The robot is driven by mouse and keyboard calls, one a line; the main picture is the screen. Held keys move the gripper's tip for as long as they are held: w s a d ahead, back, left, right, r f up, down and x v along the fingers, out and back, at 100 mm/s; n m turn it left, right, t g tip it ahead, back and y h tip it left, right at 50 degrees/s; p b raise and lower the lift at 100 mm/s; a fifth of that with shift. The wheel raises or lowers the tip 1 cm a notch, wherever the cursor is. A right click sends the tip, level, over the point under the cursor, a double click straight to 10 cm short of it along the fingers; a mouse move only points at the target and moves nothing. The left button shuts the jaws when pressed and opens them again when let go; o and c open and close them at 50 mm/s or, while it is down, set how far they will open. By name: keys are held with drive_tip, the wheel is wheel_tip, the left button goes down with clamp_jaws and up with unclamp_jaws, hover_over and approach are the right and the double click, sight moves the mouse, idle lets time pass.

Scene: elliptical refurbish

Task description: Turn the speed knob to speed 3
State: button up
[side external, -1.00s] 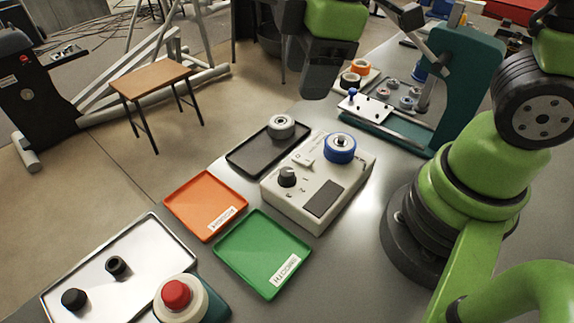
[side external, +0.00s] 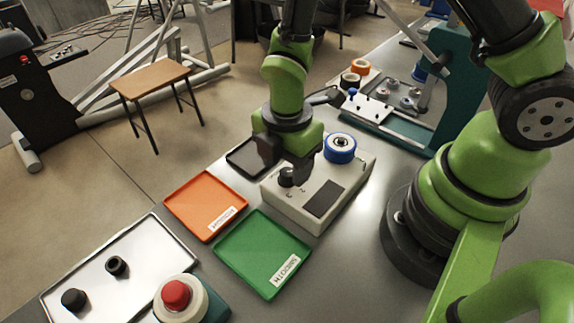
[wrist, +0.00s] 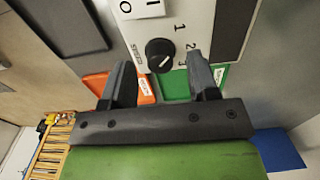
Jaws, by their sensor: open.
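The black speed knob (wrist: 158,50) sits on the white control box (side external: 350,184), beside the printed numbers 1, 2 and 3. In the wrist view a small pale mark shows on the knob's lower right part; which number it points to is hard to tell. My gripper (wrist: 160,64) is open. Its two dark fingers are spread wider than the knob, one toward each side, with the knob between and slightly beyond the tips in the picture. In the side view my gripper (side external: 287,164) is just over the knob (side external: 288,180), which it partly hides. Contact is not visible.
Orange (side external: 188,211) and green (side external: 250,262) trays lie in front, and a dark tray (side external: 240,160) lies behind, partly hidden by my gripper.

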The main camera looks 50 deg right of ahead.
drive_tip(key=shift+f, duration=0.6)
drive_tip(key=c, duration=0.9)
